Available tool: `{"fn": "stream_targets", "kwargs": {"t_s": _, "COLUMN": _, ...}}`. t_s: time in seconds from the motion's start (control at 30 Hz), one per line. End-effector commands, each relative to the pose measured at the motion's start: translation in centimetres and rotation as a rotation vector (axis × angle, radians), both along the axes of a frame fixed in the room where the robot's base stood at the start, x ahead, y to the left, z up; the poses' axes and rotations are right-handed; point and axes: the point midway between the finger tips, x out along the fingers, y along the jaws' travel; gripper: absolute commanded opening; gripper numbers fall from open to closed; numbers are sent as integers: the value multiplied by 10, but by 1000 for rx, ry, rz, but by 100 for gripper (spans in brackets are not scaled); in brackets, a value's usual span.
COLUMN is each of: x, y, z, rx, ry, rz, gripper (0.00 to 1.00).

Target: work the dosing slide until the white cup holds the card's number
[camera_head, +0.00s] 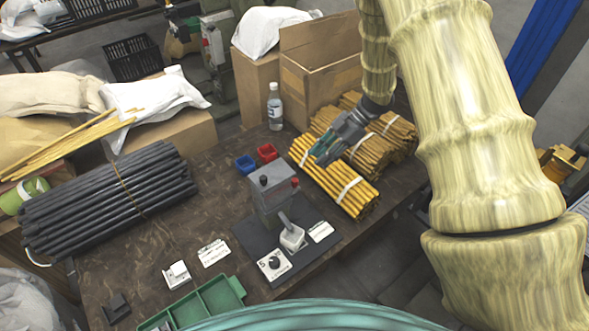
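A grey box-shaped device (270,196) with dark and red knobs on it stands on a black base plate (254,240) at the table's front middle. It looks like the dosing unit. A white part with a grey lever-like piece (292,238) sits at its front; I cannot tell whether this is the white cup, and no contents can be made out. A white plate with a black dial (273,263) seems to bear a 5.
Small blue (245,165) and red (267,152) bins stand behind the device, with a bottle (275,106) farther back. Yellow rod bundles (345,188) lie right, black rods (110,200) left. A green tray (213,303) and small white stand (177,275) are in front.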

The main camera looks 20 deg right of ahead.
Motion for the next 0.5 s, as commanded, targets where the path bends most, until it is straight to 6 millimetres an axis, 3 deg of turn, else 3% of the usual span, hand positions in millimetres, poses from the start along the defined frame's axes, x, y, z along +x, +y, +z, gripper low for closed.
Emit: {"fn": "stream_targets", "kwargs": {"t_s": 0.5, "x": -4, "y": 56, "z": -50, "rx": 1, "ry": 3, "rz": 6, "gripper": 30}}
